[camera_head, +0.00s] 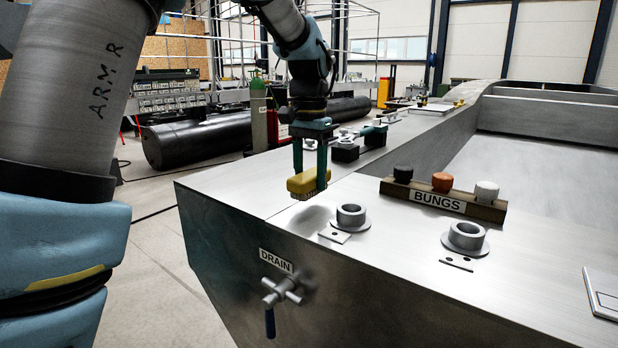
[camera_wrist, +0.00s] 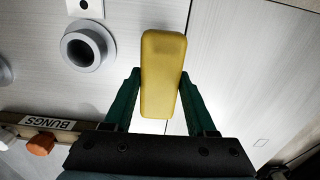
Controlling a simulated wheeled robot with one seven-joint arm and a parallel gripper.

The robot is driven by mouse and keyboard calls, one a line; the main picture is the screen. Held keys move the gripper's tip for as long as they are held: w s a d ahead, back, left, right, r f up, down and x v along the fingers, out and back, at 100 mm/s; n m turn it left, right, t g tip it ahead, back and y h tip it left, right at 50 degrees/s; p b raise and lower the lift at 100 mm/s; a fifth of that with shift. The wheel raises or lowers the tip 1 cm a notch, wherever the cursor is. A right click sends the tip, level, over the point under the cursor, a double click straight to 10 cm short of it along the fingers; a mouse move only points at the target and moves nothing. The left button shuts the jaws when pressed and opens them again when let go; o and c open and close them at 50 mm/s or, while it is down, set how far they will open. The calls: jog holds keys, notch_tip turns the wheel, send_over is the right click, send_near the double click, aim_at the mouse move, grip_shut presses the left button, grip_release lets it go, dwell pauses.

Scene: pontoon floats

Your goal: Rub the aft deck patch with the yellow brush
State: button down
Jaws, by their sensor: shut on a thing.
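My gripper (camera_head: 311,180) hangs pointing down over the near deck, its dark green fingers shut on the yellow brush (camera_head: 302,183). The brush lies level between the fingers, bristles facing down. It also shows in the wrist view (camera_wrist: 162,75), between the two fingers (camera_wrist: 160,98). The bare metal deck (camera_head: 375,266) is below. A darker smudge (camera_head: 310,217) lies on the deck below and in front of the brush; I cannot tell whether it is the patch or a shadow. The brush seems a little above the deck, but contact is not clear.
Two raised round collars (camera_head: 351,214) (camera_head: 465,236) stand right of the brush. A rack labelled BUNGS (camera_head: 440,201) holds black, orange and white bungs behind them. A drain valve (camera_head: 281,291) sticks out of the front wall. Fittings (camera_head: 345,149) stand on the deck behind my gripper.

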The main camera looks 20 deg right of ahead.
jog(key=shift+w+r+p, duration=0.1)
jog(key=shift+r+p, duration=2.1)
jog(key=shift+r, duration=0.5)
jog(key=shift+f, duration=0.1)
